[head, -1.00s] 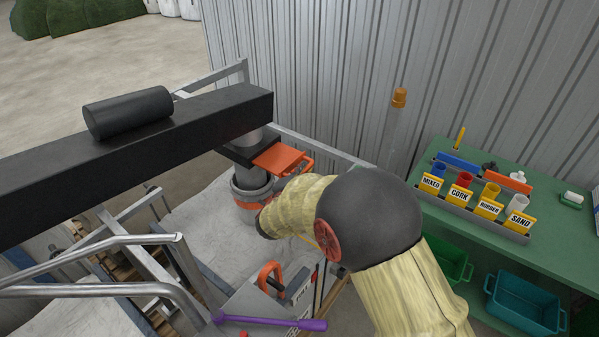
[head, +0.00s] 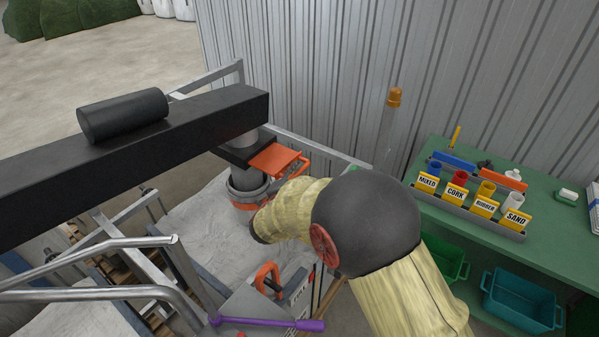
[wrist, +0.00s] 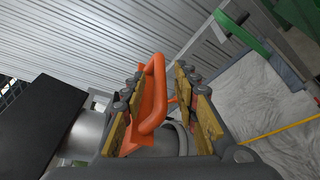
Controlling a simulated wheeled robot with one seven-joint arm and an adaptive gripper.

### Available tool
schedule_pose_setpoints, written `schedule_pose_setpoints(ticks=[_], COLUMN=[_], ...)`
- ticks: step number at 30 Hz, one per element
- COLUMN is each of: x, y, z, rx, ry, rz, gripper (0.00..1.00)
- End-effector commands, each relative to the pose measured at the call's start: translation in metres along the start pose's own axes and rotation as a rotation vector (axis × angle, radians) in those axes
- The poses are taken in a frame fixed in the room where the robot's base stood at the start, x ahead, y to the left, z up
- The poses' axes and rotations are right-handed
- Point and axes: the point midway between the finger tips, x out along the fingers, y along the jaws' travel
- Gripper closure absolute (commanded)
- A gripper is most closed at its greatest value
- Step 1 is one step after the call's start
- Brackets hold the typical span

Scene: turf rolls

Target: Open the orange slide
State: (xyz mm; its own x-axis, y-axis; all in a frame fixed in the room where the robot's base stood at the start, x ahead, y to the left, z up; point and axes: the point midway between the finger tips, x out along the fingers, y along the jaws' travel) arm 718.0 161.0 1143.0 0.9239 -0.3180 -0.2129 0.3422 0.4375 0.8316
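The orange slide (head: 274,159) is a flat plate with a loop handle (head: 297,163). It sticks out to the right from under the end of the black beam, above the round spout. In the wrist view the orange handle (wrist: 154,95) stands between the two fingers of my gripper (wrist: 165,100). The fingers are apart, one on each side of the handle, with a gap on the right; whether the left one touches it I cannot tell.
The black beam (head: 190,124) runs in from the left, with a black roller on top. A white bag (head: 205,215) lies below the spout. A purple lever (head: 268,322) is at the front. A green bench (head: 562,225) with labelled tubes stands right. A corrugated wall is behind.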

Motion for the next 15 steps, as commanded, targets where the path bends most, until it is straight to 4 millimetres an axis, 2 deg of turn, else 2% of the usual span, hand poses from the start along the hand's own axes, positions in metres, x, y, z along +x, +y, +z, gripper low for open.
schedule_pose_setpoints(ticks=[9, 15], x=[-0.064, -0.094], y=[0.001, 0.000], z=[-0.001, -0.001], rx=[-0.002, -0.001], ry=[0.004, 0.003], rz=[0.002, 0.001], gripper=[0.70, 0.70])
